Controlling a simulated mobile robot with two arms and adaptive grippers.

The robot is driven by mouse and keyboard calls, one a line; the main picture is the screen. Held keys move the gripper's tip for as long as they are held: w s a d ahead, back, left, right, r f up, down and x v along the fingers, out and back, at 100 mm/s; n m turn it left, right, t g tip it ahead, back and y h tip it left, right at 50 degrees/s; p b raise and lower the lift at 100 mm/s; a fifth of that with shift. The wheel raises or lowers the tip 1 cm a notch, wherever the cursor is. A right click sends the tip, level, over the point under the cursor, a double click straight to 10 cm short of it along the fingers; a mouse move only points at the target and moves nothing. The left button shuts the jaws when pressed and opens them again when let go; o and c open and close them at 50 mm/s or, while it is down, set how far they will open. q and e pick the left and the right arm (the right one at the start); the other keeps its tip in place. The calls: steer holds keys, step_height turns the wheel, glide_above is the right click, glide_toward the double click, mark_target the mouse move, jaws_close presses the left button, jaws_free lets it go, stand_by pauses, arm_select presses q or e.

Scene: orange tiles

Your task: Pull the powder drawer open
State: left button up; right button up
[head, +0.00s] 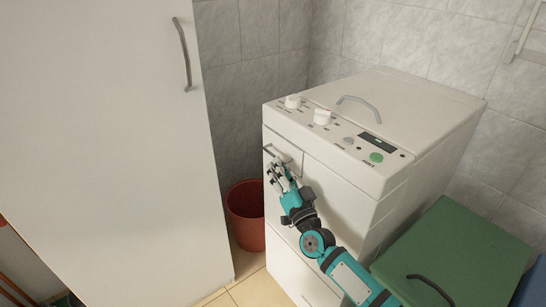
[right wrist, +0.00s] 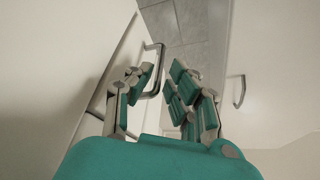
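The white washing machine (head: 345,195) has a powder drawer (head: 293,154) at the upper left of its front. The drawer front looks flush with the machine, with a grey bar handle (head: 269,149). My right gripper (head: 277,170) is at the drawer, just below and in front of the handle. In the right wrist view, the handle (right wrist: 161,60) shows between the fingertips of my open right gripper (right wrist: 160,76). The left finger overlaps part of the handle; I cannot tell whether they touch. My left gripper is not in view.
A tall white cabinet (head: 100,140) with a grey handle (head: 183,55) stands at left. A red bucket (head: 245,215) sits on the floor between it and the machine. A green-lidded box (head: 455,250) stands at the lower right. Grey tiled walls (head: 240,80) close off the back.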

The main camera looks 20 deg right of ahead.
mark_target(273, 156)
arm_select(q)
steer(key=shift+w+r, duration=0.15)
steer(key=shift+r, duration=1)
arm_select(e)
steer(key=shift+x, duration=2.35)
jaws_close()
steer(key=shift+a, duration=0.1)
